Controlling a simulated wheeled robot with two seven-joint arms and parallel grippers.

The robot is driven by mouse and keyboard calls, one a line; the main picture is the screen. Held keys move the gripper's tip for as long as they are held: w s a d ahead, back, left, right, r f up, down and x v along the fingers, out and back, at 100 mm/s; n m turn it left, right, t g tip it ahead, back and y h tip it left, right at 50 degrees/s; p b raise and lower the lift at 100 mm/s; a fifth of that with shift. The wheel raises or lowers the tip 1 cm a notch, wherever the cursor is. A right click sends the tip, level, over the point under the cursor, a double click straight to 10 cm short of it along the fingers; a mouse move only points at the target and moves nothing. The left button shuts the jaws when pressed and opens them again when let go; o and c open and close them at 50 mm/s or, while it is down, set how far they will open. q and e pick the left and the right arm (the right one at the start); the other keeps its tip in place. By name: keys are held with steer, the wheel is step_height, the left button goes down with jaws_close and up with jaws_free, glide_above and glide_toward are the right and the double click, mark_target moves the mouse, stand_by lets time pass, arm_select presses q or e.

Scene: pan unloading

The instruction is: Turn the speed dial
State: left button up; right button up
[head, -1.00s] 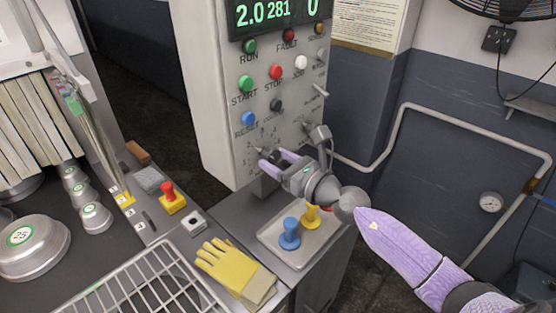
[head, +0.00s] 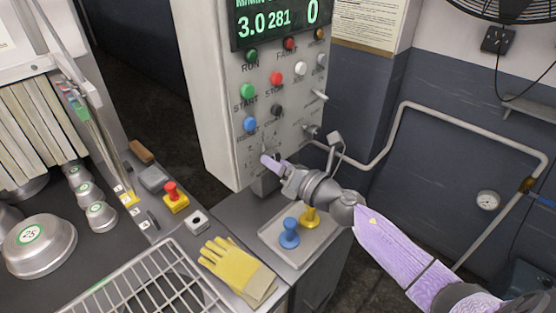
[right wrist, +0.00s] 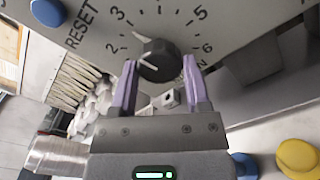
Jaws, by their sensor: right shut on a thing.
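The speed dial (right wrist: 158,62) is a black knob with a white pointer line, on the grey control panel (head: 222,100). In the right wrist view its numbered scale runs around it and the pointer lies toward the 2 and 3 side. My right gripper (right wrist: 158,82) is shut on the dial, with one lilac finger on each side. In the head view my right gripper (head: 272,164) reaches the lower panel and mostly covers the dial. The display (head: 275,18) reads 3.0, 281 and 0. My left gripper is not in view.
Green, red, white and blue buttons sit above the dial, with the blue reset button (head: 250,124) closest. Below, a tray (head: 296,252) holds a blue and a yellow knobbed piece. Yellow gloves (head: 236,265), a wire rack (head: 150,290) and a red-topped button (head: 172,192) lie to the left.

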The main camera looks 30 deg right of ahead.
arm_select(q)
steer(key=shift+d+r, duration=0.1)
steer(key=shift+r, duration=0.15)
arm_select(e)
steer(key=shift+m, duration=0.6)
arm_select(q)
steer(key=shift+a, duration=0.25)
arm_select(e)
steer(key=o, duration=1.3)
